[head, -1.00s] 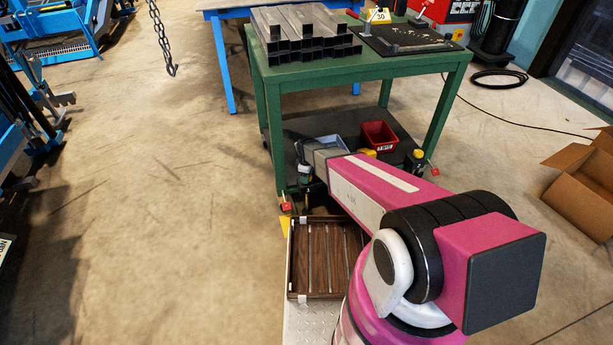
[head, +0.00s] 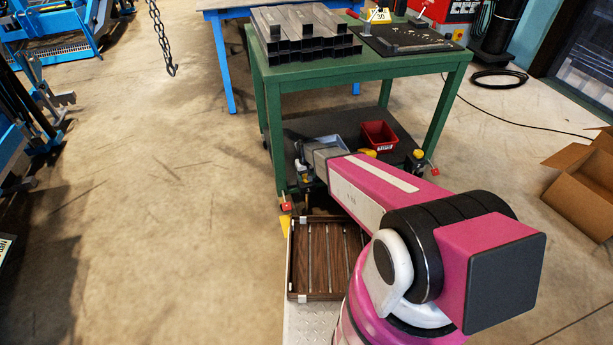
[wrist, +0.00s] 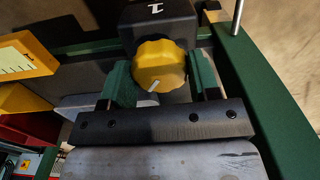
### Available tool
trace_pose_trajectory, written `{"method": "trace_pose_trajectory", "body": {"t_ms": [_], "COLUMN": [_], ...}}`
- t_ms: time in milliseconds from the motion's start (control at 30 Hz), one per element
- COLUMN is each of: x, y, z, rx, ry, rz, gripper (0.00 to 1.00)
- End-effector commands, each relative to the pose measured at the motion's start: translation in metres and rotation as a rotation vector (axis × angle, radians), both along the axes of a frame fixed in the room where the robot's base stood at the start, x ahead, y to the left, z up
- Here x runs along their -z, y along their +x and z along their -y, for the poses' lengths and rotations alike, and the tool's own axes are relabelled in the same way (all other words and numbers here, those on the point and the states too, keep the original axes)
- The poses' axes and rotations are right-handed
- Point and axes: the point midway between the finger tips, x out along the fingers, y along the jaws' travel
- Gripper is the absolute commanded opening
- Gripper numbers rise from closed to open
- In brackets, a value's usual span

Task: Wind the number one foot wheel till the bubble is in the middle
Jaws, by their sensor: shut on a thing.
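The number one foot wheel (wrist: 157,66) is a yellow scalloped knob with a white line pointing down and slightly left in the wrist view. It sits under a black block (wrist: 157,17) marked 1. My gripper (wrist: 161,80) has its green fingers on both sides of the knob and is shut on it. In the head view my arm's far end is by the lower shelf at the green table's near left leg, and my jaws are mostly hidden there. A yellow piece with a white tick scale (wrist: 22,60) shows at the left of the wrist view. I see no bubble in either view.
The green table (head: 345,68) carries steel tubes (head: 305,30) and a black mat (head: 410,38). A red bin (head: 379,135) stands on its lower shelf. A wooden tray (head: 291,265) lies before my arm.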

Motion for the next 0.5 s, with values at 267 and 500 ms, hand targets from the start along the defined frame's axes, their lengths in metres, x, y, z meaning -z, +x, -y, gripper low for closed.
{"method": "trace_pose_trajectory", "body": {"t_ms": [267,500], "x": [-0.0006,-0.0006], "y": [0.0,0.0], "z": [0.0,-0.0001], "rx": [0.263,0.491], "ry": [0.0,0.0], "rz": [0.0,0.0], "gripper": [0.32,0.32]}}
